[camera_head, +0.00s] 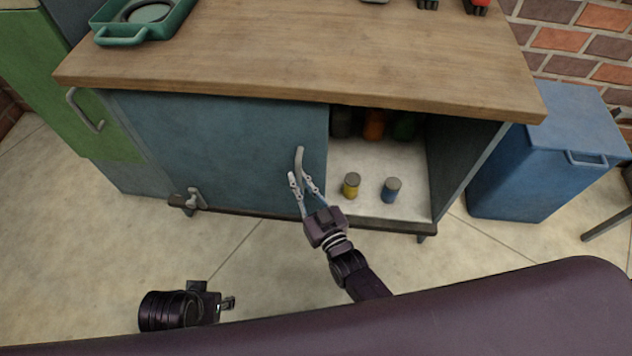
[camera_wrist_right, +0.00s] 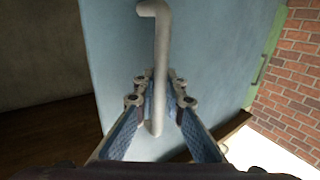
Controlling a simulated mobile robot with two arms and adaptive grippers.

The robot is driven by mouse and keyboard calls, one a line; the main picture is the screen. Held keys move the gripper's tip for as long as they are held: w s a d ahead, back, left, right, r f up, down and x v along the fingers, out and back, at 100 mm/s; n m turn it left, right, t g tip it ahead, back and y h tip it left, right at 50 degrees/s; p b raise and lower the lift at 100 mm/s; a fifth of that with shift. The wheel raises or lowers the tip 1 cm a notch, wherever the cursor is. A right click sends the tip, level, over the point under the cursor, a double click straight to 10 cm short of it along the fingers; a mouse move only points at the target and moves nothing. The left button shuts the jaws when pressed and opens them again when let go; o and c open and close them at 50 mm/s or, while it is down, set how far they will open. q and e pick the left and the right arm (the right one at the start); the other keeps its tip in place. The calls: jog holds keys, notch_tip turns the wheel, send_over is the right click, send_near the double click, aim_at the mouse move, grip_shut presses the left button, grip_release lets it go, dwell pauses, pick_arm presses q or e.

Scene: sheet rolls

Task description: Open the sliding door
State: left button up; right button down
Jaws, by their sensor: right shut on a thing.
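The blue sliding door (camera_head: 220,150) covers the left part of the cabinet under the wooden top. The right part of the cabinet stands open. My right gripper (camera_head: 304,178) is shut on the door's grey bar handle (camera_head: 299,160), near the door's right edge. In the right wrist view the handle (camera_wrist_right: 161,60) runs down between the two fingers of my right gripper (camera_wrist_right: 160,92), with the blue door (camera_wrist_right: 220,50) behind it. My left gripper (camera_head: 228,303) is low at the left, away from the cabinet; its fingers are too small to judge.
A yellow can (camera_head: 351,186) and a blue can (camera_head: 392,190) stand inside the open part, with darker items behind. A blue bin (camera_head: 540,160) is right of the cabinet. A green cabinet (camera_head: 60,110) stands at the left. A green tray (camera_head: 122,40) lies on the wooden top (camera_head: 290,50).

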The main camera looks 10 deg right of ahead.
pick_arm(q)
jog(key=shift+a+r, duration=0.15)
jog(key=shift+r, duration=0.5)
pick_arm(e)
jog(key=shift+w+a, duration=0.2)
jog(key=shift+a, duration=0.45)
jog(key=shift+w+a, duration=0.15)
jog(key=shift+a, duration=0.45)
jog(key=c, duration=2)
grip_release()
jog(key=v, duration=1.2)
